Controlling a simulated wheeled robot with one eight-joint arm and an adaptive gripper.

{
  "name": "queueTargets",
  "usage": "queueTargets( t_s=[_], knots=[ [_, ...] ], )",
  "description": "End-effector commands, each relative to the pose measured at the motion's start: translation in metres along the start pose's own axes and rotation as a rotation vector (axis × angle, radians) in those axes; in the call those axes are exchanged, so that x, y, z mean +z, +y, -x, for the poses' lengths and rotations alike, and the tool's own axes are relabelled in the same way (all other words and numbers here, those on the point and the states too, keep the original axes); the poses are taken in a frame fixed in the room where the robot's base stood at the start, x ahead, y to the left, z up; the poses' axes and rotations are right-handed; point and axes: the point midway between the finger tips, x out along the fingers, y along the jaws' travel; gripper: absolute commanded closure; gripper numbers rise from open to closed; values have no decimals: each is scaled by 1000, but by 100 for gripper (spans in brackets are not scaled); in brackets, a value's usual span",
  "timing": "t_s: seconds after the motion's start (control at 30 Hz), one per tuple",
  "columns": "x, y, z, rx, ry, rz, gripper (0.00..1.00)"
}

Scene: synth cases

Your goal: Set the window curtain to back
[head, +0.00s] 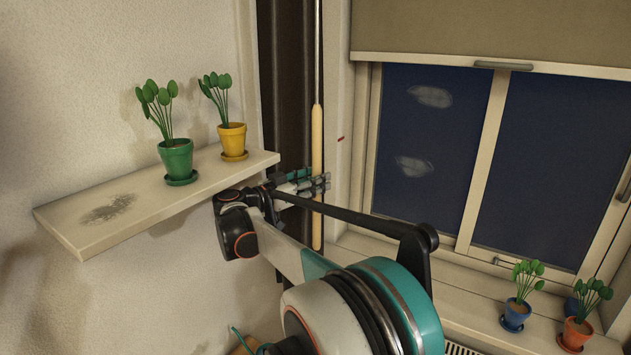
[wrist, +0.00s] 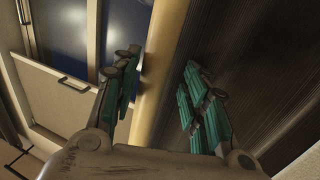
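A dark brown curtain (head: 285,75) hangs gathered in a narrow strip at the left side of the window. A wooden wand handle (head: 317,140) hangs upright in front of it on a thin rod. My gripper (head: 322,184) is at the lower part of the handle in the head view. In the wrist view, my gripper (wrist: 162,100) has its teal fingers spread, with the wooden handle (wrist: 162,75) running between them. The left finger is close to the handle, and a gap shows on the right. The dark curtain (wrist: 245,60) fills the right of the wrist view.
A wall shelf (head: 75,220) at left bears a green pot (head: 177,158) and a yellow pot (head: 233,140), near my arm. A beige blind (head: 480,30) covers the window top. Blue (head: 515,315) and orange (head: 576,335) pots stand on the sill (head: 470,300).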

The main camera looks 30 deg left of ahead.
Motion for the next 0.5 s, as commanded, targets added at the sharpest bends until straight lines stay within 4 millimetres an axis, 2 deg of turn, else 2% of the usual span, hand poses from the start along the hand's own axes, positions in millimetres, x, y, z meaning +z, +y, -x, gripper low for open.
queueTargets(
  t_s=[0.27,0.37,0.5],
  knots=[
    [0,1,4,2,-1,0,59],
    [0,1,16,1,-1,0,59],
    [0,0,44,-1,-1,0,59]
  ],
)
